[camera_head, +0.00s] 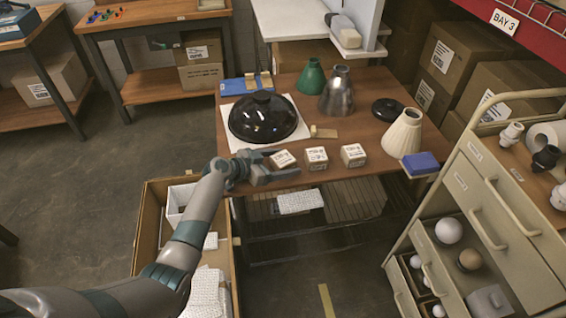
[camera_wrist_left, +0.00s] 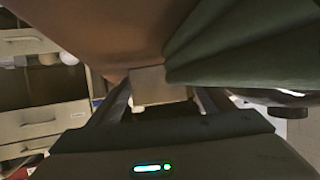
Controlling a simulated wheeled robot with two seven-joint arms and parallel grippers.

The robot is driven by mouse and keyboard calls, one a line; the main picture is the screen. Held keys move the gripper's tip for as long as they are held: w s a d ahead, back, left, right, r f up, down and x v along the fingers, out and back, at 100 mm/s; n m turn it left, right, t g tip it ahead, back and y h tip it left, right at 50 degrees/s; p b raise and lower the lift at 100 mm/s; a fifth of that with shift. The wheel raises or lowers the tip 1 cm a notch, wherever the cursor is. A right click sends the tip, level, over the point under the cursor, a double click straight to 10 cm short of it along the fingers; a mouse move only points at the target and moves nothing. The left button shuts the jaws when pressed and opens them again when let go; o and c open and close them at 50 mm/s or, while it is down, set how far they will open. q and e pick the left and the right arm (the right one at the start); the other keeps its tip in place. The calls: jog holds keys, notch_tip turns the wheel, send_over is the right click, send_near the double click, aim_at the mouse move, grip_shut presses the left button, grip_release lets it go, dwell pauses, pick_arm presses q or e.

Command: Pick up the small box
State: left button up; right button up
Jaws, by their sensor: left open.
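Three small white-and-tan boxes with printed labels stand in a row along the front of the wooden table: a left box (camera_head: 283,159), a middle box (camera_head: 316,158) and a right box (camera_head: 353,155). My left gripper (camera_head: 277,166) is open at the front left of the table, pointing right, with its fingers around or right beside the left box. In the left wrist view a pale box-like block (camera_wrist_left: 155,85) shows between the spread fingers of my left gripper (camera_wrist_left: 160,100). I cannot tell whether the fingers touch it. My right gripper is not in view.
A black domed shade (camera_head: 263,117) lies just behind my left gripper. A green shade (camera_head: 311,77), a metal shade (camera_head: 337,92) and a cream shade (camera_head: 403,134) stand farther back and right. A blue box (camera_head: 421,163) sits at the right corner. A drawer cabinet (camera_head: 490,215) stands right.

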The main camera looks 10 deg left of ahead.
aim_at(283, 158)
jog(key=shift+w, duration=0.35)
